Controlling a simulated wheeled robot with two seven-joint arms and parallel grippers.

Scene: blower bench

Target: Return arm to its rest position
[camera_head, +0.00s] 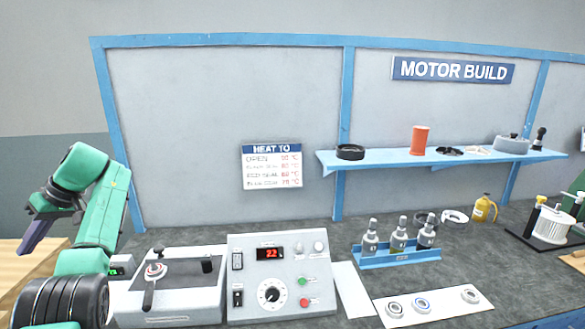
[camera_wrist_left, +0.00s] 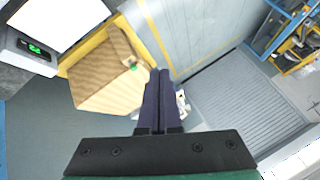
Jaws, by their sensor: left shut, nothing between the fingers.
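My left gripper (camera_head: 36,232) is at the far left in the head view, on the raised green left arm. It is held in the air to the left of the bench, with its dark fingers pointing down. In the left wrist view the two long dark fingers (camera_wrist_left: 159,100) lie together, shut with nothing between them. Below them in that view are the floor and a cardboard box (camera_wrist_left: 108,78). My right gripper is not in view.
A control box (camera_head: 280,280) with a red display stands on the grey bench, beside a heater plate unit (camera_head: 175,285). A blue rack (camera_head: 396,258) holds several bottle-like tools. A white mat (camera_head: 445,307) carries rings. A blue shelf (camera_head: 440,158) hangs behind.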

